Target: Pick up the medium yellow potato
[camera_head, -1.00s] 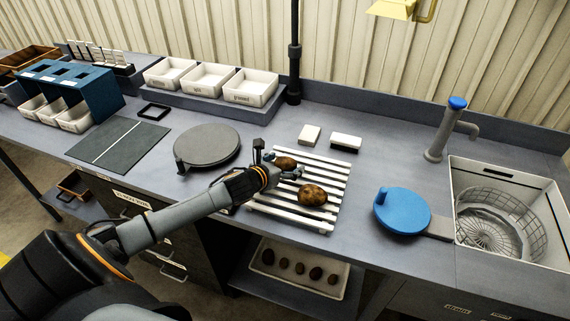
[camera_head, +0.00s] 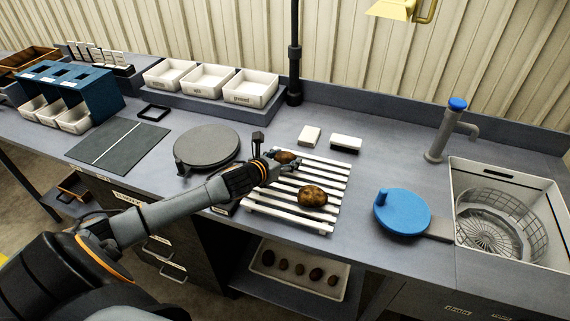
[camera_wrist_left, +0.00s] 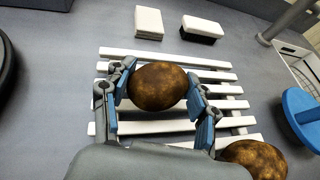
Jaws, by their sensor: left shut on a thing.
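A brown-yellow potato (camera_head: 286,156) is between the fingers of my left gripper (camera_head: 281,160) at the far part of the white slatted rack (camera_head: 262,212). In the left wrist view the potato (camera_wrist_left: 158,86) has blue finger pads on both sides, and the gripper (camera_wrist_left: 160,95) is shut on it. I cannot tell for sure whether it is clear of the slats. A larger-looking speckled potato (camera_head: 313,196) lies on the rack nearer the front; it also shows in the left wrist view (camera_wrist_left: 255,160). My right gripper is not in view.
A round grey plate (camera_head: 207,145) stands left of the rack. A blue round lid (camera_head: 402,212) and a sink with a wire basket (camera_head: 495,225) are at right. White bins (camera_head: 208,78) stand at the back.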

